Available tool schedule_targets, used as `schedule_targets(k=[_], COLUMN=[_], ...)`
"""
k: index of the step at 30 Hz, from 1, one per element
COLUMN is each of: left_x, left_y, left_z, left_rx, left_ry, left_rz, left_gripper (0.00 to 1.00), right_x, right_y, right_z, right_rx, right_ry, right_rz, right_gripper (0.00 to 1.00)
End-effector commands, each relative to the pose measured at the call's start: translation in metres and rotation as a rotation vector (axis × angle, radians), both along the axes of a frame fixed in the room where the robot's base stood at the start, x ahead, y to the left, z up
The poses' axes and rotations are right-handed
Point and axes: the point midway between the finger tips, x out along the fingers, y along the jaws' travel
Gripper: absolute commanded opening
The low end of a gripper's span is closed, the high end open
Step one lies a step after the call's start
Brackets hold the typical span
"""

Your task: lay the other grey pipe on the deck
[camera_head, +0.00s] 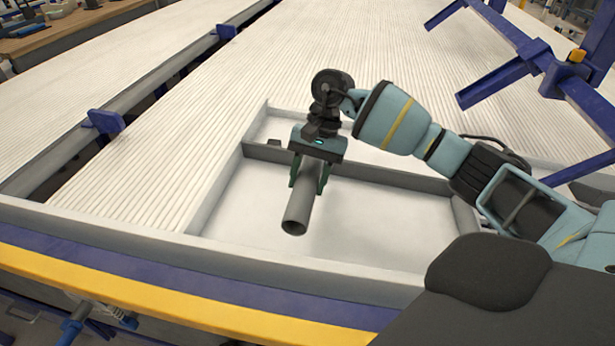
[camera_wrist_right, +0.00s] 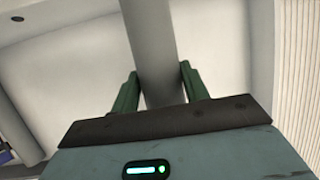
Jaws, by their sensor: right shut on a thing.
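A grey pipe (camera_head: 297,215) is held in my right gripper (camera_head: 309,182), over the white framed bay of the deck (camera_head: 235,212). Its open end points toward the front edge. The right gripper is shut on the pipe from above. In the right wrist view the pipe (camera_wrist_right: 160,50) runs between the two green fingers (camera_wrist_right: 160,85). I cannot tell whether the pipe touches the deck surface. My left gripper is not in view.
Low grey walls (camera_head: 390,178) divide and border the bay. A yellow and blue front edge (camera_head: 150,289) runs along the near side. A ribbed white surface (camera_head: 190,130) lies left and behind. Blue frame bars (camera_head: 500,75) stand at the upper right.

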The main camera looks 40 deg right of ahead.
Motion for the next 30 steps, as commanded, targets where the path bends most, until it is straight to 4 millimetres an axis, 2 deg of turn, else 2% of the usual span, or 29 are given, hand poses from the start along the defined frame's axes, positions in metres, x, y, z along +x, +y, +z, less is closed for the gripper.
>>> schedule_targets(k=[17, 24, 30], left_x=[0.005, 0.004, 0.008], left_y=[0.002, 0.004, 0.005], left_z=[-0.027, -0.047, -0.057], left_rx=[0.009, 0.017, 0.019], left_ry=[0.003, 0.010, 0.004], left_rz=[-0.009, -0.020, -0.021], left_gripper=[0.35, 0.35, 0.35], right_x=[-0.001, -0.001, 0.000], right_y=[0.001, 0.000, 0.000], right_z=[-0.066, -0.097, -0.115], right_rx=[0.001, 0.000, 0.001], right_ry=[0.003, 0.004, 0.002], right_rz=[0.000, 0.001, 0.001], right_gripper=[0.18, 0.18, 0.18])
